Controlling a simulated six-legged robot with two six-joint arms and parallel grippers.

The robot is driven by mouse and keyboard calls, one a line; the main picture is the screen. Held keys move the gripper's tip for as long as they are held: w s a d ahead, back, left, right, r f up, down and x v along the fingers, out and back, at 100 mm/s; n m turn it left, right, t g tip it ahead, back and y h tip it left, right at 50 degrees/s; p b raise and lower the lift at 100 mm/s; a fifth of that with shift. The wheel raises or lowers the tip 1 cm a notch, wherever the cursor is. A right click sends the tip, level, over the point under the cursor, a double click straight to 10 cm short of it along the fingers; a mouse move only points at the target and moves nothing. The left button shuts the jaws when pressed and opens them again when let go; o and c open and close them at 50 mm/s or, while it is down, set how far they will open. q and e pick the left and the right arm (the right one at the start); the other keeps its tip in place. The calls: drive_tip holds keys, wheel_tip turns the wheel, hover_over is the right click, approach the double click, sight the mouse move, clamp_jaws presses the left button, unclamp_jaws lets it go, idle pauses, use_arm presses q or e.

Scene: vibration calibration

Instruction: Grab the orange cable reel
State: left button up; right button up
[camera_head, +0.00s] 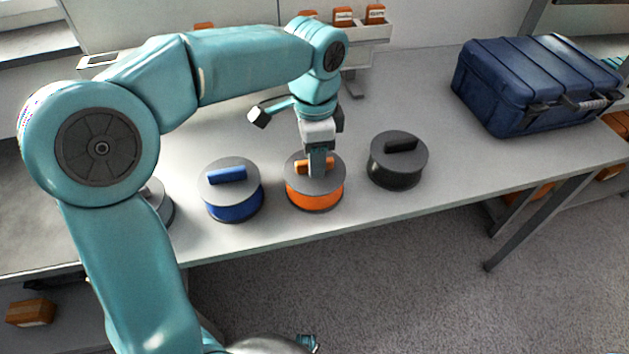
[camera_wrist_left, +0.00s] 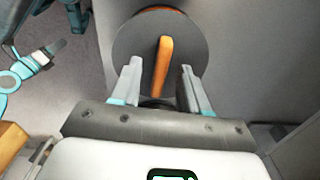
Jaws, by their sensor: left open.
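The orange cable reel (camera_head: 314,194) stands on the table between a blue reel and a black reel. It has grey round flanges and an orange handle bar on top. My left gripper (camera_head: 317,172) points down over this reel, at its handle. In the left wrist view the open fingers of my left gripper (camera_wrist_left: 160,85) stand on either side of the orange handle (camera_wrist_left: 162,68), with a gap on each side. The fingers hide part of the handle in the head view.
The blue reel (camera_head: 233,203) stands close on the left and the black reel (camera_head: 397,166) close on the right. Another reel (camera_head: 160,205) is partly hidden behind my left arm. A dark blue case (camera_head: 535,85) lies at the right of the table (camera_head: 455,150). A white bin rack (camera_head: 362,38) stands behind.

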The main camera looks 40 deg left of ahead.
use_arm(q)
drive_tip(key=shift+f, duration=0.5)
drive_tip(key=shift+c, duration=0.3)
clamp_jaws()
drive_tip(key=shift+r, duration=0.1)
idle(0.7)
